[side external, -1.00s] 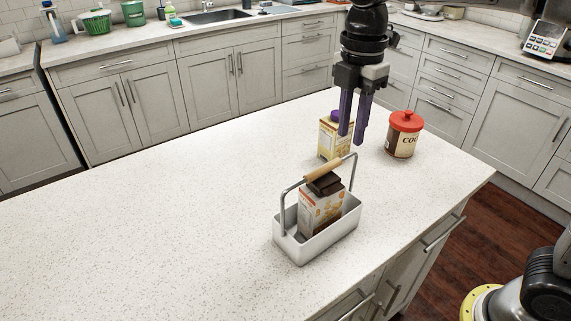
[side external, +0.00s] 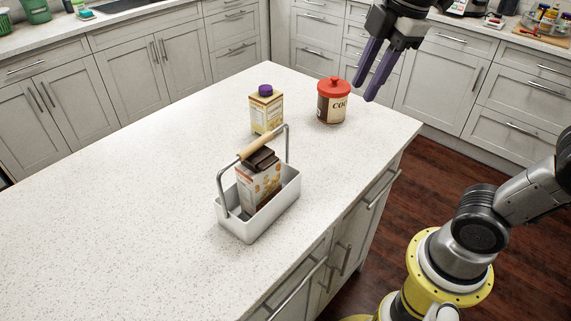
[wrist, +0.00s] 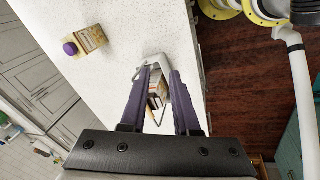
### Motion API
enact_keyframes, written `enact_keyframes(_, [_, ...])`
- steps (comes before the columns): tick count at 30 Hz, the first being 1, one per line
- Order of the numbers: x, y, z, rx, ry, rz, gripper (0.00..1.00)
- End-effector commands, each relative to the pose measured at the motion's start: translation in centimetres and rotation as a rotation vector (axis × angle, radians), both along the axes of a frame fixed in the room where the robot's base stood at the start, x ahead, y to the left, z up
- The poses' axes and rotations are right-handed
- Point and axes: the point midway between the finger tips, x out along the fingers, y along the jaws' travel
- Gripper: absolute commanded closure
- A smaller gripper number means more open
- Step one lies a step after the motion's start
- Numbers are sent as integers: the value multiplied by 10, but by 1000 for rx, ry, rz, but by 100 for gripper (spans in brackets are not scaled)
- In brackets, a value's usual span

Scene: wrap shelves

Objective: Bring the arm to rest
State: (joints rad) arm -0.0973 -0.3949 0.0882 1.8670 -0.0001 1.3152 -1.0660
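My gripper (side external: 364,90) is raised and tilted, just right of the red-lidded canister in the side view. Its two purple fingers are apart with nothing held between them. In the wrist view the open fingers (wrist: 165,72) point toward the counter, and the white caddy (wrist: 139,73) shows between and beyond them. The caddy (side external: 253,228) stands on the island in the side view, its wooden-grip handle upright. A carton (side external: 258,185) and a dark brown item (side external: 262,158) are in it, their lower parts hidden.
The canister (side external: 333,104) and a purple-capped carton (side external: 266,113) stand behind the caddy on the white island counter (side external: 120,215). The carton also shows in the wrist view (wrist: 91,38). Cabinets line the back; wooden floor (side external: 445,160) lies right.

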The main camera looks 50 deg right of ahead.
Motion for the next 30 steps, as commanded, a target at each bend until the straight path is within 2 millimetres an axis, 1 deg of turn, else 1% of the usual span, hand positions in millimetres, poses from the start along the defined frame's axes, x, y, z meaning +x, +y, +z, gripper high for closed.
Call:
enact_keyframes(1, [-20, -7, -8, 26, -34, -103, 70])
enact_keyframes(3, [-40, -14, -21, 70, -74, -251, 70])
enact_keyframes(5, [-56, -18, -36, 114, -107, -385, 70])
enact_keyframes(6, [-66, -21, -46, 147, -127, -477, 70])
enact_keyframes(9, [-83, -24, -74, 233, -164, -698, 70])
enact_keyframes(10, [-86, -25, -81, 258, -170, -755, 70])
enact_keyframes(12, [-90, -24, -96, 306, -173, -871, 70])
enact_keyframes(14, [-89, -24, -104, 337, -170, -951, 70])
enact_keyframes(15, [-88, -24, -106, 357, -173, -993, 70])
enact_keyframes(18, [-84, -24, -103, 397, -188, -1060, 70])
enact_keyframes(22, [-83, -24, -103, 411, -188, -1092, 70])
enact_keyframes(30, [-83, -24, -102, 409, -186, -1090, 70])
